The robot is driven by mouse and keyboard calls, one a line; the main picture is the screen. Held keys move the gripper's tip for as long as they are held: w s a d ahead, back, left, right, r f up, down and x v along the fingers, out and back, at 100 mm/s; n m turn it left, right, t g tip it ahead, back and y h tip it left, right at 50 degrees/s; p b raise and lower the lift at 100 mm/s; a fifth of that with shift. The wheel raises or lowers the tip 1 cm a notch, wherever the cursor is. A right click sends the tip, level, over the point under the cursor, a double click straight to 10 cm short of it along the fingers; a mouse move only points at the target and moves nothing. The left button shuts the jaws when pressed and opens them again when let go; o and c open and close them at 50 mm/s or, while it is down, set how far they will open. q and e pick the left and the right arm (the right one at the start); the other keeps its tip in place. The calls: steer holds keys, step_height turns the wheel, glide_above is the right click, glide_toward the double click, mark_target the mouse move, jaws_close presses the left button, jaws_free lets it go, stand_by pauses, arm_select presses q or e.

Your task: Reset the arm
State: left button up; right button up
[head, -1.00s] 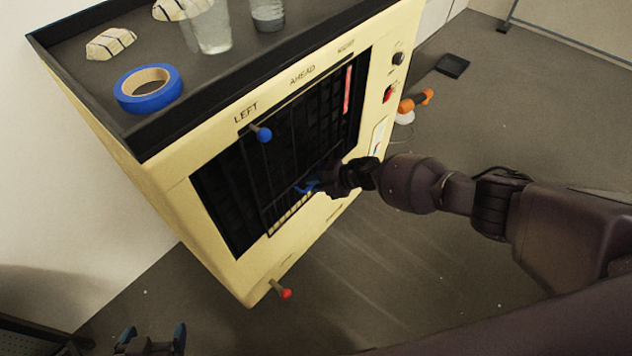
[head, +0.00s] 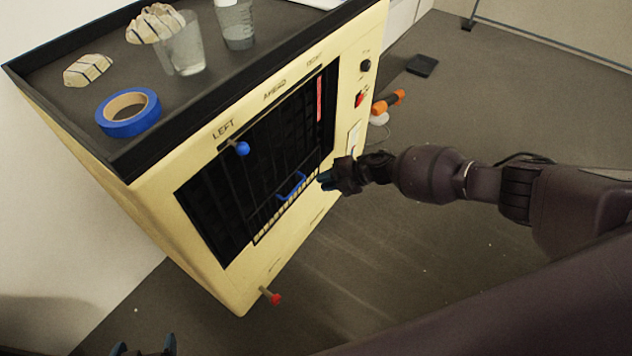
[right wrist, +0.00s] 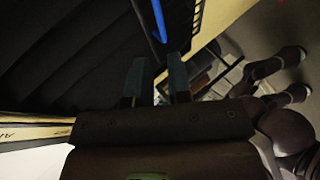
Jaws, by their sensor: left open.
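The cream machine (head: 270,225) has a black grille front marked LEFT, AHEAD and RIGHT. A blue handle (head: 291,186) sits low on the grille, and a blue knob (head: 240,149) is near its upper left. My right gripper (head: 323,179) is just right of the blue handle, apart from it. In the right wrist view its fingers (right wrist: 156,82) stand apart with nothing between them; the blue handle (right wrist: 159,20) lies beyond the tips. My left gripper (head: 145,348) is open and empty at the bottom left edge, mostly cut off.
Blue tape (head: 129,113), striped pale pieces (head: 88,69) and clear cups (head: 184,50) are on the machine's black top. A red-tipped lever (head: 271,296) sticks out low on the front. An orange-handled tool (head: 389,102) lies on the floor behind. Floor right of the machine is largely clear.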

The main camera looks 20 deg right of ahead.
steer(key=shift+s+d, duration=0.1)
stand_by(0.5)
